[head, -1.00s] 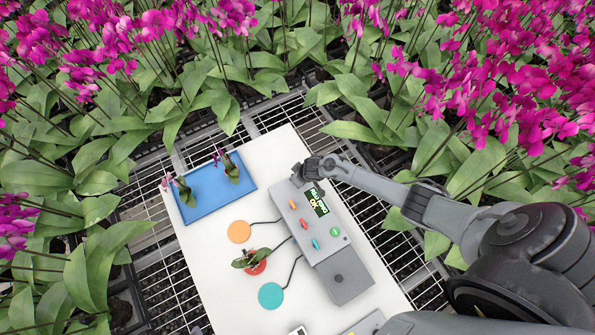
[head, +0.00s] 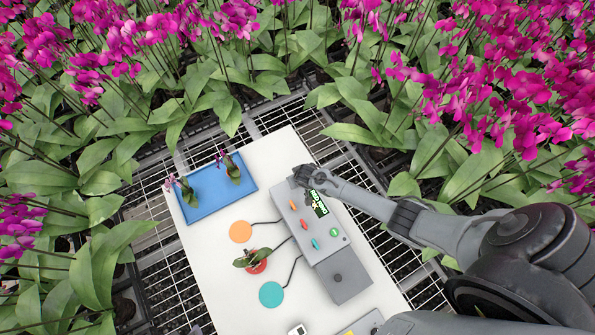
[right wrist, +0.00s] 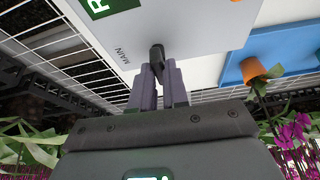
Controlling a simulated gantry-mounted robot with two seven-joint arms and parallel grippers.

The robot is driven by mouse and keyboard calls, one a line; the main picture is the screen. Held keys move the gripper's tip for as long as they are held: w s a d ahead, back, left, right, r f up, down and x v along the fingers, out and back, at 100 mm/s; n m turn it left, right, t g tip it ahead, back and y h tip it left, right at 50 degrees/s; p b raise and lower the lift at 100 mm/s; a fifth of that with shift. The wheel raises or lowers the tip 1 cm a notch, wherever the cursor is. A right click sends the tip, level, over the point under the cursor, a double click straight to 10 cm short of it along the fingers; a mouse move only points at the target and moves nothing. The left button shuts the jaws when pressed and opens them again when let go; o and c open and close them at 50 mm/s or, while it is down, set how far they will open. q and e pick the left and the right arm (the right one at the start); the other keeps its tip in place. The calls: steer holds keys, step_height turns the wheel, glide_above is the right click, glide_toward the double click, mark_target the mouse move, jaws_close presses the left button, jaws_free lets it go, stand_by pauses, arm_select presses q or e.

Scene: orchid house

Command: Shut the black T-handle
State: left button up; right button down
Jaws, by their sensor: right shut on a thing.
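The black T-handle (right wrist: 157,57) shows in the right wrist view beside the word MAIN, on the grey control box. My right gripper (right wrist: 160,76) is shut on it, with one finger on each side. In the head view my right gripper (head: 302,177) is at the far end of the grey control box (head: 343,277) and hides the handle there. My left gripper is in neither view.
A blue tray (head: 190,215) with small orchids lies left of the box on the white table (head: 215,285). Orange (head: 240,232) and teal (head: 271,294) discs and a small potted plant (head: 252,259) stand nearby. Orchids surround the table.

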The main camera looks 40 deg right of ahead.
steer(key=c, duration=1.2)
jaws_free()
steer(key=shift+o, duration=0.2)
steer(key=shift+r, duration=0.1)
steer(key=p+v, duration=0.1)
steer(key=v, duration=0.9)
steer(key=shift+s+r, duration=0.15)
steer(key=shift+r, duration=0.15)
